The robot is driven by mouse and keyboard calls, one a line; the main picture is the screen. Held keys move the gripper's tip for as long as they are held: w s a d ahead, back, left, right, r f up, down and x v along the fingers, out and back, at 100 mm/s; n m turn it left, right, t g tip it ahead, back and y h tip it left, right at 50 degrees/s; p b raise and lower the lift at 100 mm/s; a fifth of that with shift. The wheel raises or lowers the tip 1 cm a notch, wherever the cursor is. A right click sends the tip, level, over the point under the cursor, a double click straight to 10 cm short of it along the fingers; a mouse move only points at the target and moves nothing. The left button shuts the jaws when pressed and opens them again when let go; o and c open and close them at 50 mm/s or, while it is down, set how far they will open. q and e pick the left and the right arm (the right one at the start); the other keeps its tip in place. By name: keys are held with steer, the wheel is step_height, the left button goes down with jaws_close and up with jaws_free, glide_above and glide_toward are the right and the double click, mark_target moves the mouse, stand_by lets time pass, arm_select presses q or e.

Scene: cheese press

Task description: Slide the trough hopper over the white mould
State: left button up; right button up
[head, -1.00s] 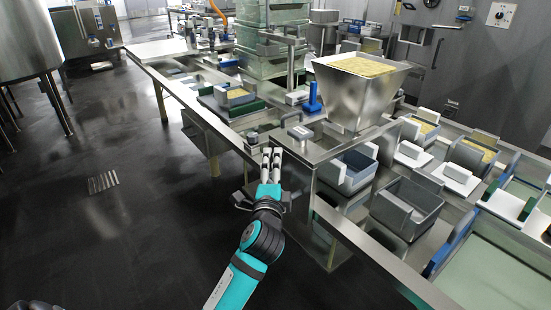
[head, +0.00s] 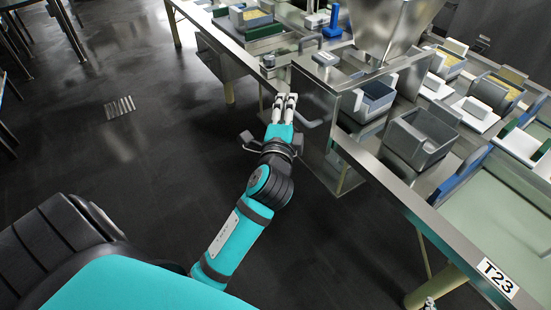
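The trough hopper (head: 385,25) is a shiny metal funnel at the top of the head view, its upper part cut off by the frame edge. It stands over the metal bench behind a steel box. I cannot tell which piece is the white mould; a white block (head: 476,108) on a white plate lies to the right of the hopper. My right gripper is out of view.
A bent handle (head: 314,122) sits on the steel box (head: 316,95) beside my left gripper.

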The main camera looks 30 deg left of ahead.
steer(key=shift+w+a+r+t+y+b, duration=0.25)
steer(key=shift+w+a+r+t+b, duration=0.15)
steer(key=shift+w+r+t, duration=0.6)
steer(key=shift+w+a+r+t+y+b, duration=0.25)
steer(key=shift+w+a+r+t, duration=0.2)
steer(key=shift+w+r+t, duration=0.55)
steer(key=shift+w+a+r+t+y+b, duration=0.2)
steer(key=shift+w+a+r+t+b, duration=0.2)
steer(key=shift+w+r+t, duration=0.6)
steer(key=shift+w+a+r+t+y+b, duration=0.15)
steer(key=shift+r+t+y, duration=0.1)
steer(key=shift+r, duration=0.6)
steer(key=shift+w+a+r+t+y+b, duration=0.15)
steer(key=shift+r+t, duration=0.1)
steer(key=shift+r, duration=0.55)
arm_select(q)
steer(key=f+v, duration=0.2)
steer(key=v, duration=1.1)
steer(key=shift+s+b, duration=0.35)
steer(key=shift+b, duration=0.05)
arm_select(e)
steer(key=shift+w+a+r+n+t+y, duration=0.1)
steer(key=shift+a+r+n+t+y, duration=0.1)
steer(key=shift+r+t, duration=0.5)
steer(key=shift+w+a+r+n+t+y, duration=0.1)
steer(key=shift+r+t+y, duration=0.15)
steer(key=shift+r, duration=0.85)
